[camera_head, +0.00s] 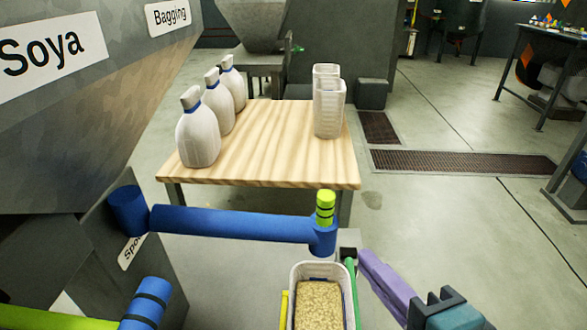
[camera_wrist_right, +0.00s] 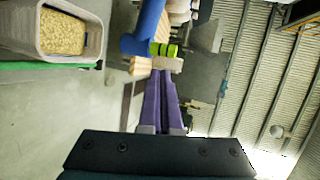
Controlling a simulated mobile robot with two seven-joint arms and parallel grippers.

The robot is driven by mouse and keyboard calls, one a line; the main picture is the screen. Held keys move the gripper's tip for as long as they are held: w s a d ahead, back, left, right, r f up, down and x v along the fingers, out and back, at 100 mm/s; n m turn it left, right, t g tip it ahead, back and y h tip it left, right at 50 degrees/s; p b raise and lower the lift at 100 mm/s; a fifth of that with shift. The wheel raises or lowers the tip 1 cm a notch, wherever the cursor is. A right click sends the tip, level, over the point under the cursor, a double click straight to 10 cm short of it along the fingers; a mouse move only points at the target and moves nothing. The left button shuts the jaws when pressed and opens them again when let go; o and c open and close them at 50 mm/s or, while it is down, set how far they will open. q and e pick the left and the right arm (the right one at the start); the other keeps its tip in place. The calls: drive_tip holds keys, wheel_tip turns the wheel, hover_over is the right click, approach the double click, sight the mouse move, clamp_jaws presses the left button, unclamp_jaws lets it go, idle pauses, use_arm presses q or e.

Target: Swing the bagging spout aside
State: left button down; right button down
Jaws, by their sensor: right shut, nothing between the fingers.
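The bagging spout (camera_head: 235,223) is a blue pipe running from a pivot on the Soya bin at left to a blue end fitting (camera_head: 323,240). A yellow-green handle (camera_head: 325,207) with dark bands stands upright on that end. In the wrist view the spout (camera_wrist_right: 146,30) and handle (camera_wrist_right: 163,49) lie just beyond my fingertips. My right gripper (camera_head: 366,256) has purple fingers, shut and empty, right of and below the handle. These fingers (camera_wrist_right: 162,78) point towards it in the wrist view; I cannot tell whether they touch anything. My left gripper is not in view.
A white tub of grain (camera_head: 296,275) stands below the spout end and also shows in the wrist view (camera_wrist_right: 38,40). A wooden table (camera_head: 260,140) beyond carries white bottles (camera_head: 198,138) and clear containers (camera_head: 329,108). A blue banded grip (camera_head: 146,303) is lower left. Floor is open at right.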

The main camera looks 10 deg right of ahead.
sight(328, 211)
drive_tip(key=x, duration=0.3)
drive_tip(key=b+x, duration=0.1)
drive_tip(key=x, duration=0.2)
drive_tip(key=b+x, duration=0.1)
drive_tip(key=x, duration=0.2)
drive_tip(key=shift+w+r, duration=0.3)
drive_tip(key=shift+w, duration=0.4)
